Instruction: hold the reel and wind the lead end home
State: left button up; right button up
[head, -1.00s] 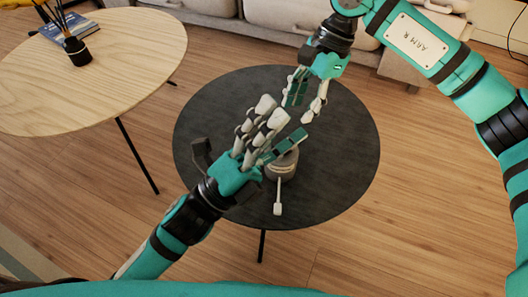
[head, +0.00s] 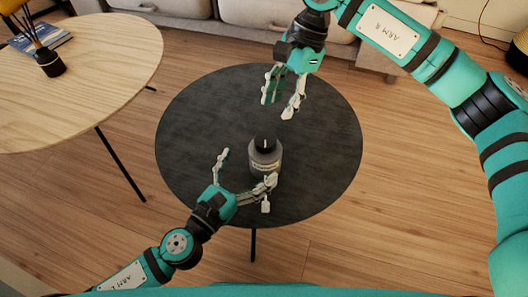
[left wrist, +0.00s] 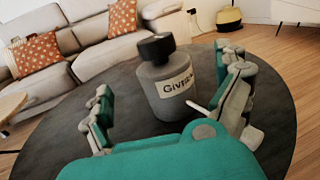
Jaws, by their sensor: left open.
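The reel (head: 264,165) is a grey cylinder with a dark top, standing upright on the dark round table (head: 195,120). The left wrist view shows it with a black knob and a printed label (left wrist: 174,86). My left gripper (head: 246,168) is open. One finger stands left of the reel with a gap; the other lies at its near right side, and contact is unclear. My right gripper (head: 277,107) is open and empty above the table, beyond the reel.
A wooden round table (head: 90,95) with a dark vase (head: 49,62) and a blue book (head: 40,40) stands at the left. A sofa (head: 255,14) is at the back. The dark tabletop is clear around the reel.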

aim_at(256, 167)
pick_arm(q)
jog(key=shift+w+d+f, duration=0.1)
jog(key=shift+d+f, duration=0.2)
jog(key=shift+f, duration=0.55)
jog(key=shift+a+f, duration=0.3)
jog(key=shift+f, duration=0.55)
jog(key=x, duration=0.7)
jog(key=shift+d+r, duration=0.15)
jog(key=c, duration=1.5)
